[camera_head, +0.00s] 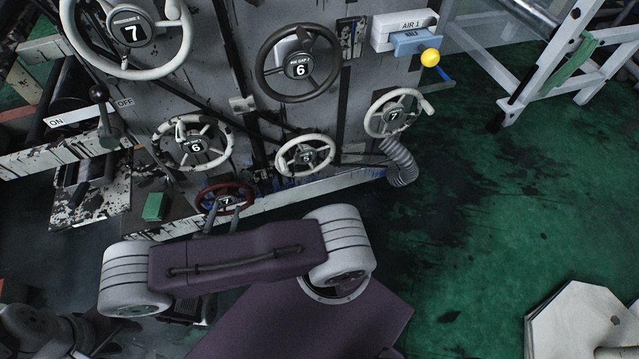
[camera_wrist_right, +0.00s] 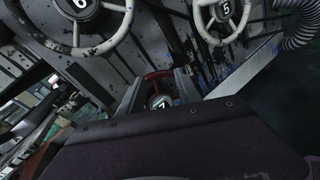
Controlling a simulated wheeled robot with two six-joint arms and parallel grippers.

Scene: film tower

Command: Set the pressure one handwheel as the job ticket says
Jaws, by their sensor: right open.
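Several numbered handwheels are on the grey machine panel. A dark red handwheel (camera_head: 225,199) with a "7" on its hub is low on the panel; the right wrist view shows it too (camera_wrist_right: 158,100). Its small name label is not readable. A large pale handwheel (camera_head: 131,32) at upper left also shows "7"; its label seems to start with "PRESSURE", the number unclear. My right gripper (camera_wrist_right: 157,88) is open, its fingers on either side of the red wheel's near part. I cannot tell whether they touch it. My left gripper cannot be made out. No job ticket is legible.
A dark wheel (camera_head: 298,63) marked "6" and pale wheels (camera_head: 194,146), (camera_head: 305,155) and (camera_head: 394,115) are close by. An ON/OFF lever (camera_head: 104,115) is at left. A ribbed hose (camera_head: 400,162) hangs at right. The green floor (camera_head: 490,220) is open there.

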